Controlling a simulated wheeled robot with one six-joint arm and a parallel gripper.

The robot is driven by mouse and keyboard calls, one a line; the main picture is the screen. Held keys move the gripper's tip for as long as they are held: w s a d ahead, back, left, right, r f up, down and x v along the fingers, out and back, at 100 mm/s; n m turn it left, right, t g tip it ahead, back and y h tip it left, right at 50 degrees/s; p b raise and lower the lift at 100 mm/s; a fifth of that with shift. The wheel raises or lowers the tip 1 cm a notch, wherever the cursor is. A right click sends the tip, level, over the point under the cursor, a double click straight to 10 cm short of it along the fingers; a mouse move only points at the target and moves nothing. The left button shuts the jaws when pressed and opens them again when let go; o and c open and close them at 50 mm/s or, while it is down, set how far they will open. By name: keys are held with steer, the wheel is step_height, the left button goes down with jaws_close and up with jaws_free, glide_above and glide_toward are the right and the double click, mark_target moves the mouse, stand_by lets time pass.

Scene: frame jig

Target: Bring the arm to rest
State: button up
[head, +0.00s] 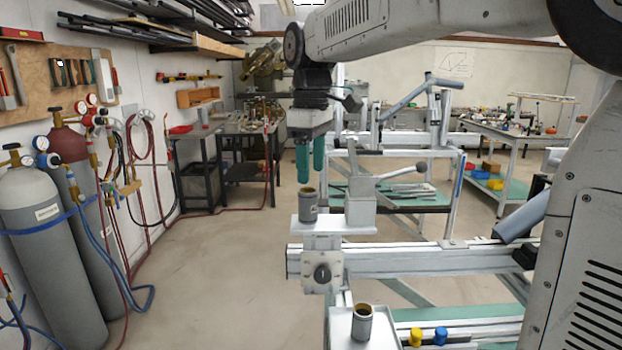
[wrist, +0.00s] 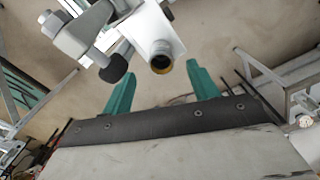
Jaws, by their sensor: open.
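My gripper (head: 311,178) hangs from my arm with its two green fingers pointing down. It is open and empty, above a small grey cup (head: 308,205) with a brownish inside. That cup stands upright on a light plate (head: 348,228) on the frame jig. In the wrist view, the fingers of my gripper (wrist: 161,72) are spread wide. The cup (wrist: 161,64) shows between and beyond their tips, apart from both.
A toggle clamp (head: 362,195) stands close to the right of the cup. A second cup (head: 362,324) stands on a lower tray (head: 340,326) in front, near yellow and blue pieces (head: 427,337). Gas cylinders (head: 42,225) stand at the left. Open floor (head: 215,265) lies between.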

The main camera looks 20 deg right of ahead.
steer(key=shift+r, duration=0.15)
steer(key=s+r+n+t+h, duration=0.1)
steer(key=s+r+n, duration=0.1)
steer(key=s+r, duration=0.3)
steer(key=s+d+f+m+y, duration=0.1)
steer(key=s+d+f+m, duration=0.1)
steer(key=s+f+m, duration=0.9)
steer(key=s+f, duration=0.7)
steer(key=s, duration=0.4)
steer(key=shift+s+d+f, duration=0.25)
steer(key=shift+f, duration=0.15)
